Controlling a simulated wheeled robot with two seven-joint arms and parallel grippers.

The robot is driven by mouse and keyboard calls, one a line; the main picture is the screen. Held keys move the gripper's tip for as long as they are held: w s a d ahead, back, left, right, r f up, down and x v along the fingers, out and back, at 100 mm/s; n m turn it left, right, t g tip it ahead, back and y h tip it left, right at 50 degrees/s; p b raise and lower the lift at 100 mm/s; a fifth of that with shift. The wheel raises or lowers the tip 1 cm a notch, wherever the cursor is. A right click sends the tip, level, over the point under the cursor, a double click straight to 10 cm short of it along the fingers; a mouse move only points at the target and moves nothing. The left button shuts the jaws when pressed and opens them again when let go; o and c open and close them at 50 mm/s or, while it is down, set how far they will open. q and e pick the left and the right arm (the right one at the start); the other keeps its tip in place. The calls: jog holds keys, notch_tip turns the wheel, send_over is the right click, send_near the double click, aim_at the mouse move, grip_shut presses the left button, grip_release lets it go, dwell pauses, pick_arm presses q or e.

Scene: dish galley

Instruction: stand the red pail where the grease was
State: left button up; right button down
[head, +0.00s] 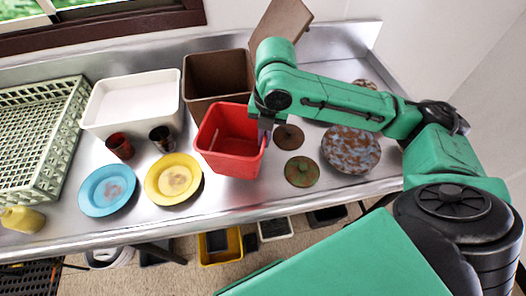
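The red pail (232,143) stands upright near the front of the steel counter, in the middle of the head view. It looks empty inside. My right gripper (266,126) points down at the pail's right rim, with its arm reaching in from the right. Its fingers are small and partly hidden, so I cannot tell whether they are closed on the rim. I cannot make out a separate grease patch on the bare counter. My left gripper is not in view.
Two dark round lids (302,172) lie right of the pail, with a stained grey plate (351,150) beyond them. Left are a yellow plate (173,179), a blue plate (107,190), two cups (161,138), a white tub (133,103) and a green rack (42,126). A brown bin (216,74) stands behind.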

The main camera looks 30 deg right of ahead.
notch_tip(320, 180, down, 2)
jog(key=shift+f, duration=0.15)
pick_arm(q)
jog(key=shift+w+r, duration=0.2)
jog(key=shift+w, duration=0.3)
pick_arm(e)
notch_tip(320, 180, down, 4)
jog(key=shift+f, duration=0.1)
jog(key=c, duration=1.1)
grip_release()
jog(key=shift+s, duration=0.1)
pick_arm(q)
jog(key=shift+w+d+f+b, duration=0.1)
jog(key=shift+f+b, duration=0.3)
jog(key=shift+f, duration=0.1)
pick_arm(e)
jog(key=r, duration=1.2)
jog(key=shift+s+d+r, duration=0.1)
jog(key=shift+s+d, duration=0.25)
jog(key=shift+d, duration=0.05)
